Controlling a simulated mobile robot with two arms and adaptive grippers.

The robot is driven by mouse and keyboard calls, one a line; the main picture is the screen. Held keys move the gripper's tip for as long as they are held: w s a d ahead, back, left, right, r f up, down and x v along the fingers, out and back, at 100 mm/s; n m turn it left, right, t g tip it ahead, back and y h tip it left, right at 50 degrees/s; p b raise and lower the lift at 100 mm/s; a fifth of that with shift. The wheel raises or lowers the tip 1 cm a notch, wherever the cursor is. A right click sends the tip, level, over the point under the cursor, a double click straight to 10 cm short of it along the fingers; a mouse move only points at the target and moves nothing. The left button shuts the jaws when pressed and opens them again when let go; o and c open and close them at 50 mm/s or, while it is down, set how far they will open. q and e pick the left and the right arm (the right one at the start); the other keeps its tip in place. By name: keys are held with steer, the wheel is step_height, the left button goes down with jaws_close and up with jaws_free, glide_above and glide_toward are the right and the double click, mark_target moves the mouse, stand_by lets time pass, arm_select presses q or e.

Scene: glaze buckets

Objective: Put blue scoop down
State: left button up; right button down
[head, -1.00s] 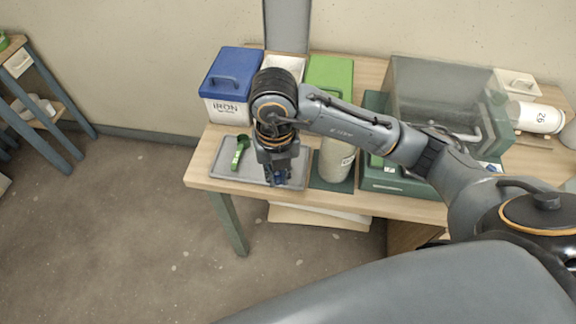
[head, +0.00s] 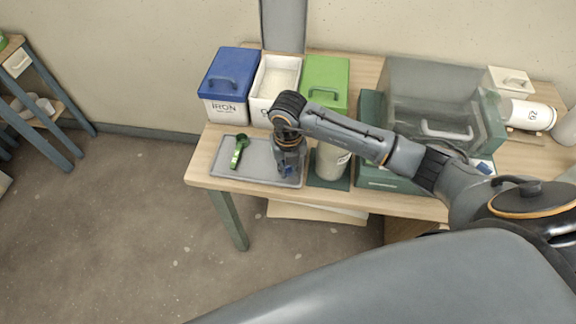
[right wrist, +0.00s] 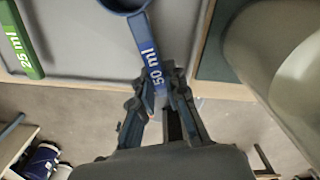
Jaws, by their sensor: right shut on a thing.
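The blue scoop (right wrist: 150,55), marked 50 ml, is in the right wrist view, its bowl cut by the top edge. My right gripper (right wrist: 165,82) is shut on the end of its handle. In the head view my right gripper (head: 287,174) points down over the right part of the grey tray (head: 215,168), and it mostly hides the scoop. The scoop lies over the tray surface; I cannot tell whether it touches. A green scoop (head: 239,152), marked 25 ml, lies on the tray to the left, apart from the gripper. My left gripper is not in view.
Behind the tray stand a blue-lidded bucket (head: 225,90) marked IRON, an open white bucket (head: 265,105) with pale powder and a green-lidded bucket (head: 325,80). A pale cylinder (head: 330,160) stands close right of the gripper. A clear-hooded green case (head: 430,105) is farther right.

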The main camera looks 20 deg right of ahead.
steer(key=shift+f, duration=0.1)
steer(key=c, duration=1.4)
jaws_free()
steer(key=shift+o, duration=0.2)
steer(key=shift+r, duration=0.3)
step_height(320, 180, up, 12)
steer(key=b, duration=0.2)
steer(key=shift+f, duration=0.15)
